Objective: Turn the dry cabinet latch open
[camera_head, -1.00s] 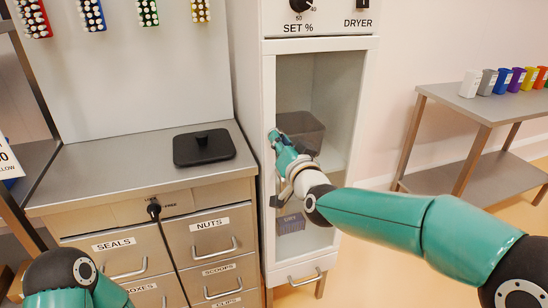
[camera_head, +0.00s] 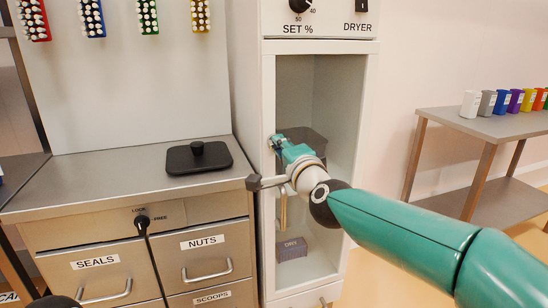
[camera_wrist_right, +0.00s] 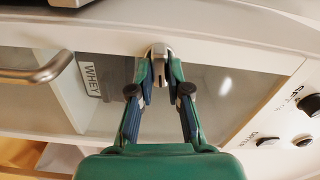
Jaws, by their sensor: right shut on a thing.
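The dry cabinet (camera_head: 350,70) stands in the middle of the head view, with its glass-fronted door (camera_head: 268,240) looking closed. The small silver latch (camera_wrist_right: 157,52) sits on the door's edge frame in the wrist view. My right gripper (camera_head: 275,143) is at the upper left edge of the door and hides the latch in the head view. In the wrist view, my right gripper (camera_wrist_right: 160,68) has its two fingertips shut on the latch, one on each side. How far the latch is turned cannot be told.
A bar handle (camera_wrist_right: 40,70) is beside the latch on the door. A counter with a black lidded tray (camera_head: 200,158) is to the left. A side table (camera_head: 480,125) with coloured cups is to the right.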

